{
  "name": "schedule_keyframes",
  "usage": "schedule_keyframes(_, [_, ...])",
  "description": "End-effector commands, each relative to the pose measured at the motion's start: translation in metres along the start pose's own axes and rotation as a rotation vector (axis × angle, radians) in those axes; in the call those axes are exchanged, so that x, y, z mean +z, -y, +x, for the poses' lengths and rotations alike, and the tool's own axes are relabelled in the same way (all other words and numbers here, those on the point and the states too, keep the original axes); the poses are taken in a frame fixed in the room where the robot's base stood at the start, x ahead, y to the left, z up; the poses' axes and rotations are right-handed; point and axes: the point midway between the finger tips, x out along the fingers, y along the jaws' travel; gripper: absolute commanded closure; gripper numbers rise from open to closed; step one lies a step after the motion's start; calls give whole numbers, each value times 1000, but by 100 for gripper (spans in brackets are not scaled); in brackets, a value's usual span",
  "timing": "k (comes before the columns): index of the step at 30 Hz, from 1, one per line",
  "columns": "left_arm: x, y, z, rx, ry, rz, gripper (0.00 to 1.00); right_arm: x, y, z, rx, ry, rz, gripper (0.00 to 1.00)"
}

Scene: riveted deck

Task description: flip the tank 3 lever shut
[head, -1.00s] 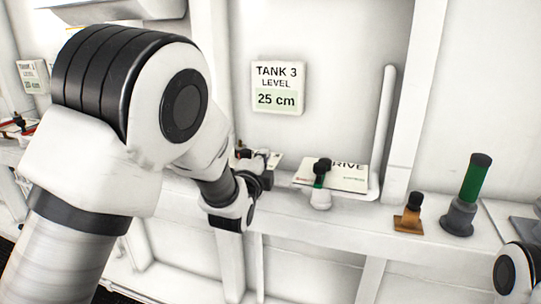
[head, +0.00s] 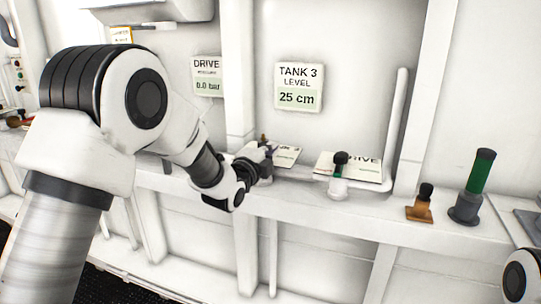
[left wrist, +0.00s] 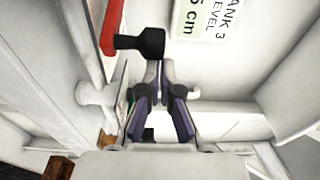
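In the head view my left gripper (head: 266,160) is at the ledge, left of the DRIVE plate, and hides most of this lever. The TANK 3 level sign (head: 299,88) on the wall reads 25 cm. My right gripper is out of view.
A second lever with a black knob and green band (head: 340,164) stands before the DRIVE plate (head: 362,170). Further right on the ledge (head: 385,207) are an orange-based fitting (head: 419,211) and a green cylinder (head: 480,172). A white pipe (head: 397,120) rises behind.

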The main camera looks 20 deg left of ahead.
Motion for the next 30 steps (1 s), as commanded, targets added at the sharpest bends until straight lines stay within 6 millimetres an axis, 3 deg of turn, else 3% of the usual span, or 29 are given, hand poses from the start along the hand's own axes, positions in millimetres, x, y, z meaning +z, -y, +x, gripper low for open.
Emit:
schedule_keyframes(12, [19, -2, -2, 5, -181, -7, 100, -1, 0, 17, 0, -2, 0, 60])
schedule_keyframes(21, [38, 0, -9, 6, -179, -5, 100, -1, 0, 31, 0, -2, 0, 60])
schedule_keyframes(30, [43, 3, -11, 6, -178, -5, 100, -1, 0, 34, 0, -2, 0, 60])
